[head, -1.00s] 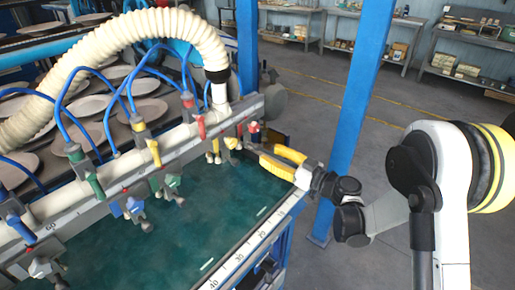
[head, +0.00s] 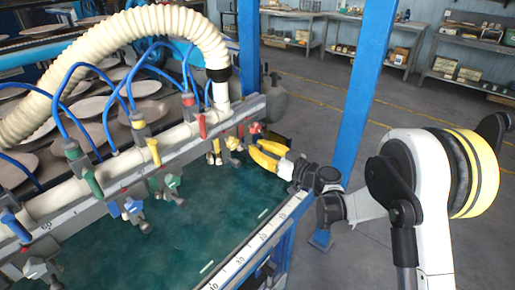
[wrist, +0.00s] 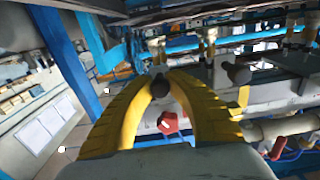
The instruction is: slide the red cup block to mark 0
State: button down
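The red cup block (head: 255,129) sits near the right end of the grey rail in the head view, partly hidden behind other parts. A red piece (wrist: 168,122) also shows between my fingers in the wrist view, and a dark round knob (wrist: 160,88) lies between the fingertips. My gripper (head: 254,147) has yellow fingers, is at the block's near side and looks open, with a gap between the fingers. Contact with the block cannot be told. The grey rail (head: 108,195) carries a scale with 60 readable at the left; mark 0 is not readable.
Green (head: 172,182) and blue (head: 133,207) blocks are farther left. Blue hoses and a thick cream hose (head: 120,35) arch above. A blue post (head: 360,90) stands right. The green tabletop (head: 180,240) is clear.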

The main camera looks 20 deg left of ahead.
jog(key=shift+w+d, duration=0.35)
jog(key=shift+w, duration=0.45)
jog(key=shift+w+d, duration=0.35)
jog(key=shift+w, duration=0.5)
jog(key=shift+w+d, duration=0.35)
jog(key=shift+w, duration=0.45)
jog(key=c, duration=1.2)
grip_release()
jog(key=shift+w+d, duration=0.1)
jog(key=shift+w, duration=0.05)
jog(key=v, duration=1.2)
